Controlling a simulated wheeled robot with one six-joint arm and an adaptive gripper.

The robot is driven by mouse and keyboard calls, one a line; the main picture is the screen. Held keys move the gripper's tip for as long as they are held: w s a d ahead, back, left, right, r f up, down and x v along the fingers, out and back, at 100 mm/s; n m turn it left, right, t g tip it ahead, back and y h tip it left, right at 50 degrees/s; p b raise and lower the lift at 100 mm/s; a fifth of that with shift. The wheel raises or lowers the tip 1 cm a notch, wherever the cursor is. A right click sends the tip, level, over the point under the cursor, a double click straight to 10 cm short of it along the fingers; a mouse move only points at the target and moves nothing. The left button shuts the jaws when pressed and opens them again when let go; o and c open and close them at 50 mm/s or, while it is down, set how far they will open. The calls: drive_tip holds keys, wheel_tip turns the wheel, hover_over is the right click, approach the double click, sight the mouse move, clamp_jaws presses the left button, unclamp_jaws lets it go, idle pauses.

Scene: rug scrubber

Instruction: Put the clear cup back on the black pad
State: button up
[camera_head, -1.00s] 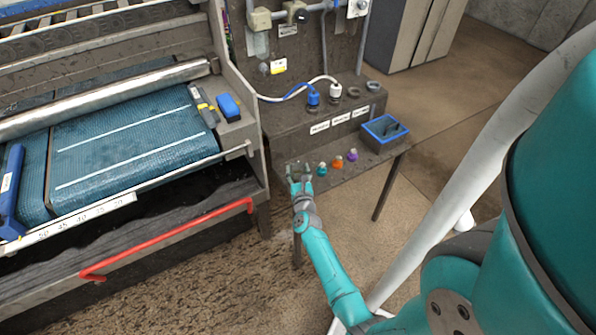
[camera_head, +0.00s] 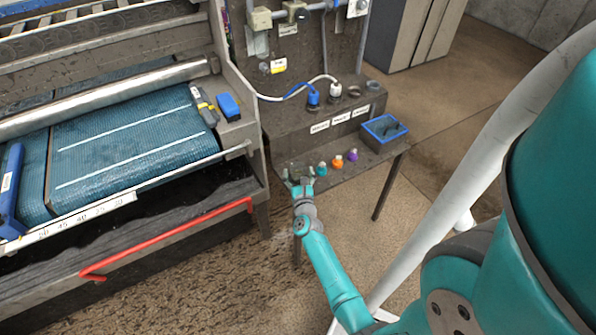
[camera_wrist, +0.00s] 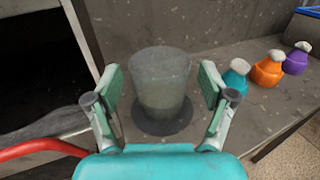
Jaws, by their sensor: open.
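The clear cup (camera_wrist: 160,82) stands upright in the wrist view, greyish and see-through. A round black pad (camera_wrist: 162,122) shows beneath it on the grey shelf; the cup's base appears to be over the pad, but I cannot tell whether it rests flat on it. My gripper (camera_wrist: 162,85) is open, with one finger on each side of the cup and a visible gap at both sides. In the head view my gripper (camera_head: 299,174) is at the left front of the shelf, and the cup there is too small to make out clearly.
Small teal (camera_wrist: 236,74), orange (camera_wrist: 268,68) and purple (camera_wrist: 298,58) bottles stand to the right on the shelf. A blue-rimmed bin (camera_head: 385,128) is farther right. The machine with a red bar (camera_head: 165,238) borders the left.

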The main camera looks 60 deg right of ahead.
drive_tip(key=s+a+r+n+t+y, duration=0.2)
drive_tip(key=s+a+n, duration=0.5)
drive_tip(key=a, duration=0.4)
drive_tip(key=s+a+r+n+t+y, duration=0.1)
drive_tip(key=s+a+r+n+y, duration=0.2)
drive_tip(key=a+n, duration=0.6)
drive_tip(key=s+a+n+t+y, duration=0.2)
drive_tip(key=s+a+n, duration=0.5)
drive_tip(key=a, duration=0.5)
drive_tip(key=s+a+r+n+y, duration=0.3)
drive_tip(key=s+a+r+n, duration=0.3)
drive_tip(key=n, duration=0.6)
drive_tip(key=s+a+r+n+y, duration=0.4)
drive_tip(key=r+n, duration=0.4)
drive_tip(key=n, duration=0.3)
drive_tip(key=s+a, duration=0.1)
drive_tip(key=s, duration=0.1)
drive_tip(key=shift+s+a+n+g+y, duration=0.3)
drive_tip(key=shift+s+a+n+g, duration=0.05)
drive_tip(key=shift+s+n+g, duration=0.05)
drive_tip(key=shift+d, duration=0.1)
